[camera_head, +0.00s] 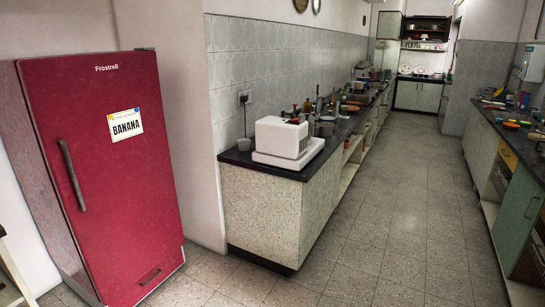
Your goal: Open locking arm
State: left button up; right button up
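I see no part that I can tell is a locking arm. A white boxy appliance (284,137) sits on a white base at the near end of the dark counter, and no lever shows clearly on it. A red fridge (115,205) stands on the left with its door shut. Its grey curved handle (72,174) is on the left side of the door. Neither of my grippers is in view.
The dark counter (330,152) runs back along the left wall, with small bottles and kitchenware behind the appliance. A second counter (520,165) with colourful dishes lines the right side. The tiled floor (390,235) between them is clear.

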aim_at(297, 110)
jog(key=i+u, duration=0.1)
jog(key=i, duration=2.4)
